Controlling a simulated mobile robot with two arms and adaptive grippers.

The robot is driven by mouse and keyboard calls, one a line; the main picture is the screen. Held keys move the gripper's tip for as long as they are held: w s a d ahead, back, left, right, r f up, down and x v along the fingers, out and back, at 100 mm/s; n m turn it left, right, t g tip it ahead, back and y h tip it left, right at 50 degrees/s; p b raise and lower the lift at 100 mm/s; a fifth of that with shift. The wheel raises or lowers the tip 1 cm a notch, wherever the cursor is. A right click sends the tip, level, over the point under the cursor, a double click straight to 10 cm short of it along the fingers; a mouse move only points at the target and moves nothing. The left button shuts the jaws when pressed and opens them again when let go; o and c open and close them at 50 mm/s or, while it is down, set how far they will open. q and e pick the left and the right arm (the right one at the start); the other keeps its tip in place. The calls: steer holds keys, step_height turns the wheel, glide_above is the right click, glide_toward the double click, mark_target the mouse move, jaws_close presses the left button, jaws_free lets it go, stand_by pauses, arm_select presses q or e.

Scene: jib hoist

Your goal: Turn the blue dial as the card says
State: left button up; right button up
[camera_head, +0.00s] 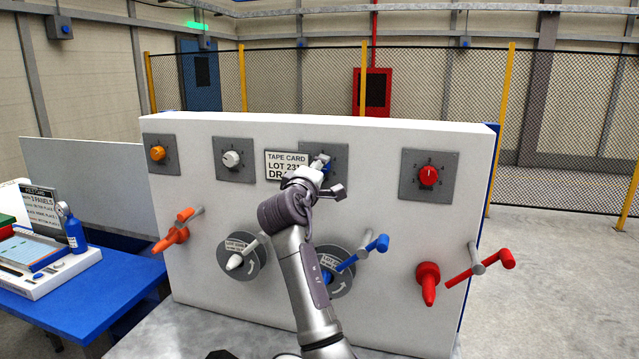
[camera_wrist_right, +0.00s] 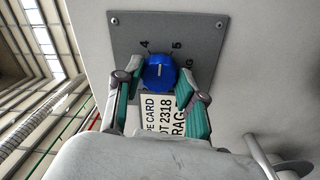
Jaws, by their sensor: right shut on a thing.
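My right gripper (camera_wrist_right: 158,88) is shut on the dial, one finger on each side. In the head view, the gripper (camera_head: 325,170) covers most of the dial and its plate (camera_head: 340,152). The white tape card (camera_head: 284,165) is just left of the plate, its right part hidden by my gripper; it also shows in the wrist view (camera_wrist_right: 163,118), reading in part "CARD", "2318", "RAG". My left gripper is out of view.
The white panel (camera_head: 380,143) also has orange (camera_head: 157,153), white (camera_head: 232,159) and red (camera_head: 428,175) dials. Orange, white, blue (camera_head: 372,247) and red (camera_head: 428,283) handles jut out below. A blue table (camera_head: 95,300) stands at left.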

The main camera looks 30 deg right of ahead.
steer(key=shift+w+f+m+b, duration=0.1)
steer(key=shift+f+m+b, duration=0.05)
steer(key=shift+m+b, duration=0.95)
steer(key=shift+f+m+b, duration=0.1)
steer(key=shift+m+b, duration=0.55)
steer(key=shift+m, duration=0.85)
steer(key=o, duration=1.1)
steer(key=shift+r, duration=0.1)
steer(key=shift+o, duration=0.2)
steer(key=v, duration=1.2)
steer(key=shift+a, duration=0.2)
steer(key=shift+w, duration=0.1)
